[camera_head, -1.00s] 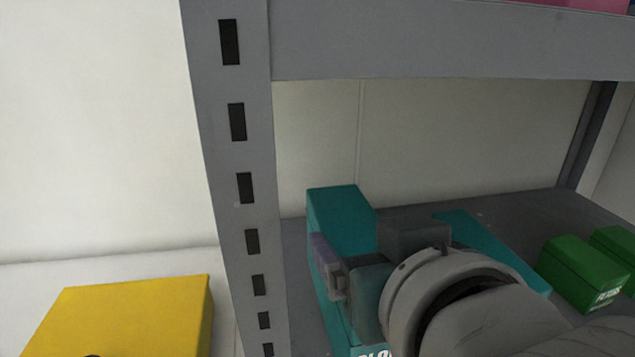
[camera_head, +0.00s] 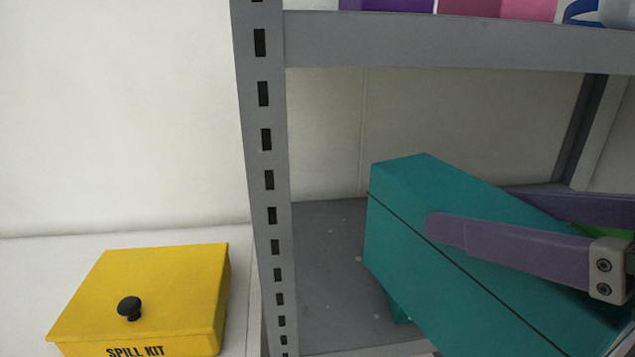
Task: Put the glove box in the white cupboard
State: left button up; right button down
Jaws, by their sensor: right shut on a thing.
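The glove box, a teal box (camera_head: 450,255), is lifted and tilted in front of the grey shelf. A dark seam runs along its near side, and its right end leaves the picture. My right gripper (camera_head: 475,212) is shut on it, with one purple finger along the near side and the other showing behind its far edge. A small teal piece (camera_head: 397,306) shows below the box; I cannot tell whether it is part of it. My left gripper is not in view. I cannot make out a white cupboard.
The shelf's grey slotted post (camera_head: 266,140) stands just left of the box. A shelf beam (camera_head: 450,45) crosses above, with purple and pink items over it. The bare shelf board (camera_head: 325,235) is free left of the box. A yellow spill kit (camera_head: 150,285) sits on a white surface at left.

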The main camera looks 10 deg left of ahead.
jog(key=s+d+r+n+g+y, duration=0.3)
jog(key=s+d+r, duration=0.3)
jog(key=d+r, duration=0.3)
jog(key=shift+d+r+n, duration=0.3)
jog(key=shift+n, duration=0.1)
jog(key=shift+a+y, duration=0.15)
jog(key=shift+y, duration=0.15)
